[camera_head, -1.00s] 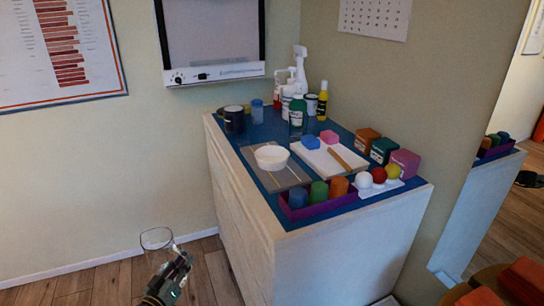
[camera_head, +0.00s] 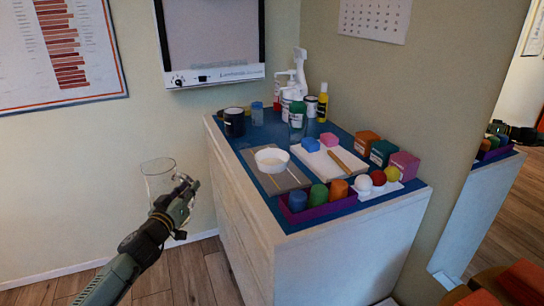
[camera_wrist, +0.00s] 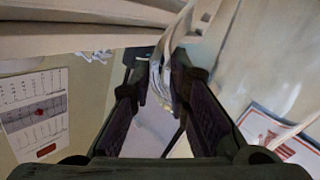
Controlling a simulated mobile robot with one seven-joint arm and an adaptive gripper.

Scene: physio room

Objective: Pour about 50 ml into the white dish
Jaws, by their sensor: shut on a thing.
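The white dish (camera_head: 271,164) stands upright on a grey mat (camera_head: 263,180) on top of the cabinet, left of the middle. My gripper (camera_head: 176,204) is left of the cabinet, in front of the wall and apart from the dish. It is shut on a clear glass vessel (camera_head: 157,172), whose rim faces up in the head view. I cannot tell how much liquid is in it. In the wrist view the glass (camera_wrist: 159,78) shows between the two dark fingers; the dish cannot be made out there.
A purple tray (camera_head: 318,209) with coloured cylinders lies at the cabinet's front edge. A dark mug (camera_head: 234,122), bottles (camera_head: 298,114) and another clear glass stand behind the dish. A white board (camera_head: 328,166) with a wooden stick lies to its right.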

